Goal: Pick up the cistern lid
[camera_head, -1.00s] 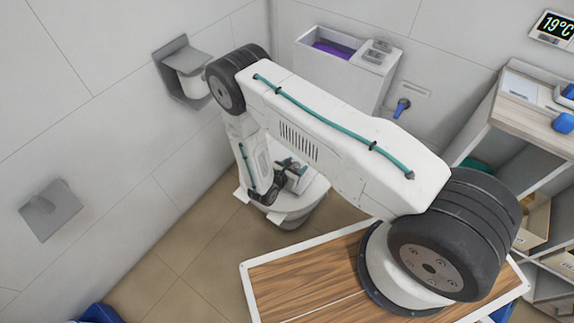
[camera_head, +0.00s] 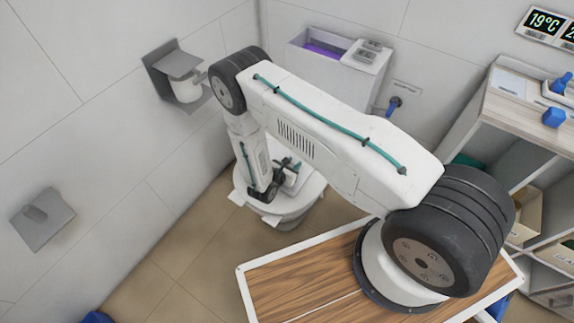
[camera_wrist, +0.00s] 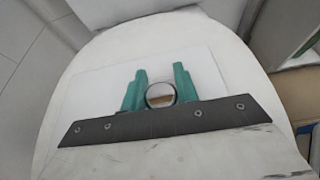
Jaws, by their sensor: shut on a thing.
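My gripper (camera_wrist: 160,75) shows two teal fingers in the wrist view, shut on the cistern lid (camera_wrist: 98,92). The lid is a flat white slab with a round, silver-rimmed feature between the fingers. In the head view, white corners of the lid (camera_head: 237,198) stick out beside my wrist, over the toilet (camera_head: 308,205). Whether the lid touches the toilet seat I cannot tell. The fingers are mostly hidden by my arm there. The white cistern (camera_head: 337,80) stands behind with its top open, purple inside.
Grey objects (camera_head: 368,50) sit on the cistern's right part. A roll holder (camera_head: 180,78) and a grey wall fitting (camera_head: 43,218) are on the left wall. A shelf unit (camera_head: 478,115) with boxes stands right. Tiled floor (camera_head: 185,245) is clear to the left.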

